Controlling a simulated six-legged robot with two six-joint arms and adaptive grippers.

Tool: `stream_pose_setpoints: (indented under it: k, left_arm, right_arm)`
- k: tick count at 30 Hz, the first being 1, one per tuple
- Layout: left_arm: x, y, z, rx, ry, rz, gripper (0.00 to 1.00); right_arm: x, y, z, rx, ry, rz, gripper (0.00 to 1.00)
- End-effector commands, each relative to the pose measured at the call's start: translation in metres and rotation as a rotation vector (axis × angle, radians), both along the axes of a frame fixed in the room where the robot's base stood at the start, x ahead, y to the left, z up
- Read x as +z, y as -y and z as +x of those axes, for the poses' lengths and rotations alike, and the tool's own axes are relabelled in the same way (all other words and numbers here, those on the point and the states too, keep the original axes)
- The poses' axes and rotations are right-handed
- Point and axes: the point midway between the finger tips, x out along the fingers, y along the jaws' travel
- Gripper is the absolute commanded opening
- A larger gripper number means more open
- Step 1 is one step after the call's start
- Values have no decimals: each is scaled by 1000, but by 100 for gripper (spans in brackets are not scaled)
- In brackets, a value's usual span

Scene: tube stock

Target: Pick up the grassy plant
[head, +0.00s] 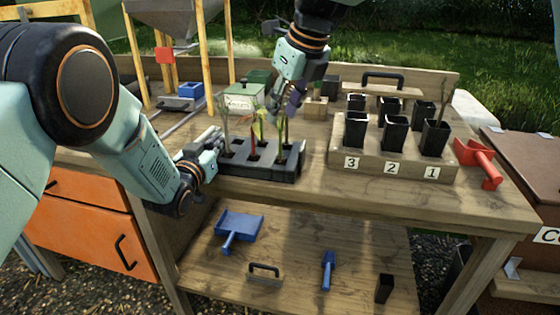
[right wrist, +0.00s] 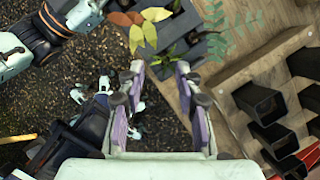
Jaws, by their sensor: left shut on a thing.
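A black plant tray (head: 262,167) stands near the front of the wooden bench and also shows in the right wrist view (right wrist: 183,28). It holds a thin brownish plant at left, a yellow-green plant with a red stem (head: 259,130) in the middle, and a slender green plant (head: 284,128) at right. I cannot tell for sure which is the grassy one. My left gripper (head: 215,145) is shut on the tray's left end. My right gripper (head: 291,100) is above the tray's right side. In the right wrist view its purple-padded fingers (right wrist: 160,85) are apart and empty, near the leaves.
A wooden block (head: 385,165) labelled 3, 2, 1 holds several black pots right of the tray. A greenish box (head: 243,97) stands behind the tray. The front bench strip is clear.

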Motion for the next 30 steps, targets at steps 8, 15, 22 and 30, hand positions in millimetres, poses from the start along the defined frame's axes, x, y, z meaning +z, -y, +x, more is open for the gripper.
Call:
stream_pose_setpoints:
  k: [8, 15, 22, 30]
  left_arm:
    - [-2, 0, 0, 1, -5, 1, 0]
    - [-2, 0, 0, 1, -5, 1, 0]
    - [-2, 0, 0, 1, -5, 1, 0]
    - [-2, 0, 0, 1, -5, 1, 0]
  right_arm:
    - [-20, -4, 7, 1, 2, 0, 34]
    - [-46, -1, 12, 0, -1, 0, 34]
    - [-70, -5, 20, 0, 3, -1, 34]
    - [-70, -5, 20, 0, 3, -1, 28]
